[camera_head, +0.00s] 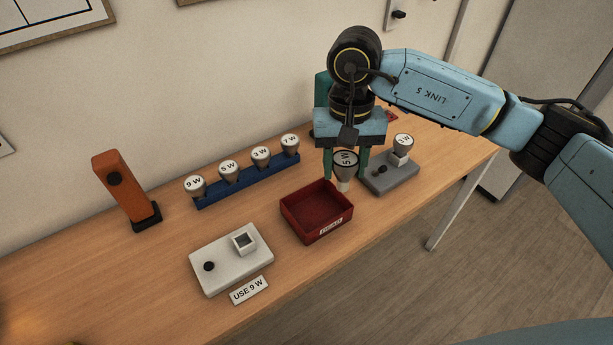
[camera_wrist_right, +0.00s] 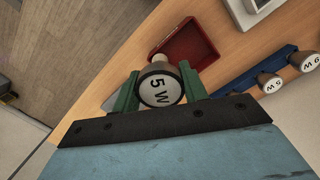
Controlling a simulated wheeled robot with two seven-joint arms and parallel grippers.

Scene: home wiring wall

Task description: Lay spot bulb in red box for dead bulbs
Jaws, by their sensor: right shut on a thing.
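A spot bulb (camera_head: 346,160) marked 5 W is held between the green fingers of my right gripper (camera_head: 345,167). In the right wrist view the fingers close on both sides of the bulb (camera_wrist_right: 159,90), with its marked face toward the camera. The red box (camera_head: 308,207) stands on the table, looks empty, and has a white label on its front whose text is hard to read. The gripper and bulb are above the table by the box's back right corner. The red box also shows in the right wrist view (camera_wrist_right: 190,42), beyond the bulb. My left gripper is not in view.
A blue rack (camera_head: 248,187) with several marked bulbs stands behind the box. A grey unit (camera_head: 388,182) with a bulb is at right. A white unit (camera_head: 230,265) with an empty-looking socket and a "USE 9 W" card (camera_head: 249,290) are in front left. An orange upright object (camera_head: 122,185) stands farther left.

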